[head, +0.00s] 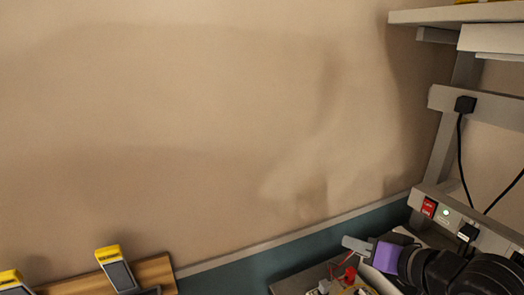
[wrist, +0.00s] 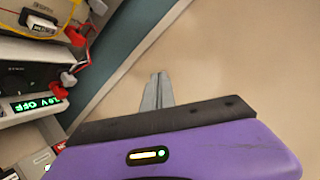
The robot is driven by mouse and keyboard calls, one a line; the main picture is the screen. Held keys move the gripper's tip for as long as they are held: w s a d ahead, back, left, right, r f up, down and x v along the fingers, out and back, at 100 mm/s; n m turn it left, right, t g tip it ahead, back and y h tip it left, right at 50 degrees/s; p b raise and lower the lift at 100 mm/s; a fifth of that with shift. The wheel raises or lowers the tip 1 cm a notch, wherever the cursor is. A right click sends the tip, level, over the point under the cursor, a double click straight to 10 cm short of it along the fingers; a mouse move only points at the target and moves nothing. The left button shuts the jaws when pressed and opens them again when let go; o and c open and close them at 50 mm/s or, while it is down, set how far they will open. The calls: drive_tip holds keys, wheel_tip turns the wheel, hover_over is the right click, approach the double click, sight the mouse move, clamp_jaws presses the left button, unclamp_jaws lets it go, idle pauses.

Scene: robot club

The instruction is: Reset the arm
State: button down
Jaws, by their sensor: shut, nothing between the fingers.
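My arm comes in at the lower right of the head view, with its purple hand and grey fingers. My gripper (head: 354,244) points left, in front of the wall and near the end of the grey shelf frame. In the wrist view the two grey fingers of my gripper (wrist: 157,78) lie together, shut and empty, with the bare wall behind them.
A grey shelf frame (head: 440,150) with a black plug and cables (head: 465,105) stands at the right. A wooden surface (head: 155,272) with yellow-topped devices (head: 108,254) is at lower left. In the wrist view, red connectors (wrist: 75,37) and a lit display (wrist: 38,103) are at left.

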wheel_tip(320, 180, up, 12)
drive_tip(key=a+m+t+b, duration=0.1)
drive_tip(key=a+m+t, duration=0.15)
drive_tip(key=t, duration=0.65)
drive_tip(key=s+f+n+g+h+b, duration=0.1)
drive_tip(key=s+f+g, duration=0.1)
drive_tip(key=s+f, duration=0.8)
drive_tip(key=s+f+n+g+h+b, duration=0.2)
drive_tip(key=s+f, duration=0.8)
drive_tip(key=s, duration=0.7)
drive_tip(key=s+f+n+g+h+b, duration=0.1)
drive_tip(key=s+f+h+b, duration=0.1)
drive_tip(key=s+f, duration=0.8)
drive_tip(key=s+d, duration=0.1)
drive_tip(key=s, duration=0.3)
drive_tip(key=shift+s+g, duration=0.25)
drive_tip(key=shift+g, duration=0.15)
